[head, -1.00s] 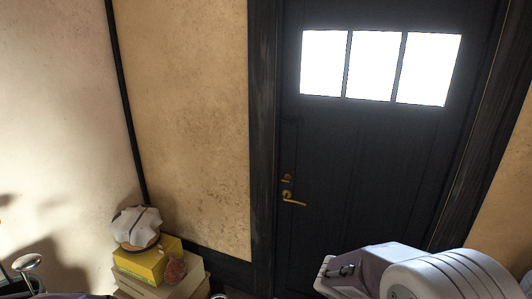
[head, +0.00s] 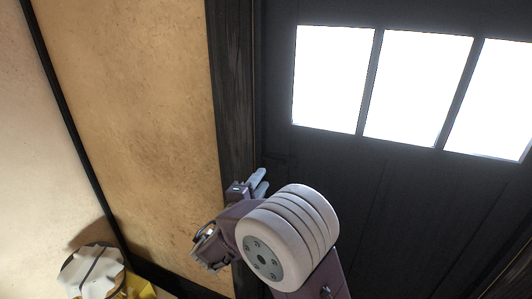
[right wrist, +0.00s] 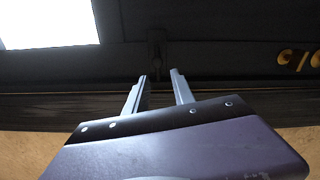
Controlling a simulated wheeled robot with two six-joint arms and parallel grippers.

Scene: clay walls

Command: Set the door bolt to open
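The dark door (head: 330,170) shows in the head view with its bright window panes. In the right wrist view a small dark fitting (right wrist: 157,46), which looks like the bolt, sits on the door near its frame, dim against the dark wood. My right gripper (head: 260,182) is raised at the door's left edge. In the right wrist view its two fingers (right wrist: 159,76) are apart with nothing between them, and the fitting lies beyond the gap. I cannot tell the bolt's setting. My left gripper is not in view.
Brass door hardware (right wrist: 287,57) shows at the right of the wrist view. The dark door frame (head: 233,100) stands beside a tan wall (head: 130,120). A white cloth-covered item (head: 92,272) sits on a yellow box at lower left.

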